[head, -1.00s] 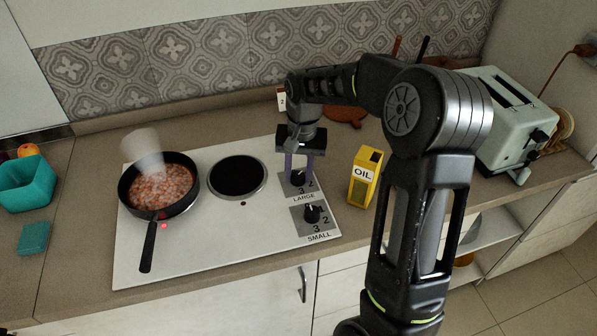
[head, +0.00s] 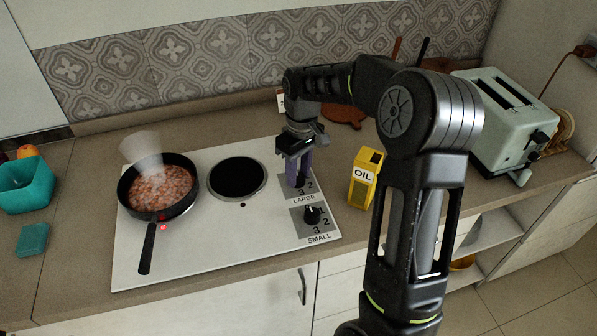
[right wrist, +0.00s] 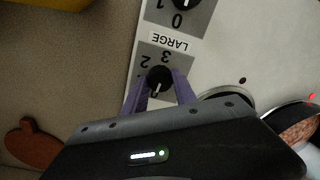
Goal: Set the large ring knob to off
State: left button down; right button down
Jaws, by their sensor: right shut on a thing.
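The large ring knob (right wrist: 158,80) is a black dial with a white mark, on a grey plate above the label LARGE. My right gripper (right wrist: 160,88) has its purple fingers on either side of the knob and is shut on it. In the head view the right gripper (head: 298,178) comes down over the knob and mostly hides it. The digits 2 and 3 show beside the knob; the rest of its scale is covered, so I cannot tell its exact setting. My left gripper is not in view.
The small knob (head: 312,214) sits just in front. A pan of steaming food (head: 160,188) stands on the left of the hob (head: 215,245), by a lit red light (head: 163,227). The right burner (head: 237,177) is bare. A yellow oil box (head: 364,180) stands close to the right.

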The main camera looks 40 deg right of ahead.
aim_at(299, 175)
jog(key=shift+w+r+n, duration=0.1)
jog(key=shift+n, duration=0.5)
jog(key=c, duration=1)
grip_release()
jog(key=r, duration=0.4)
jog(key=r+b, duration=0.1)
jog(key=r, duration=0.2)
jog(key=shift+d+r, duration=0.2)
jog(key=shift+r, duration=0.15)
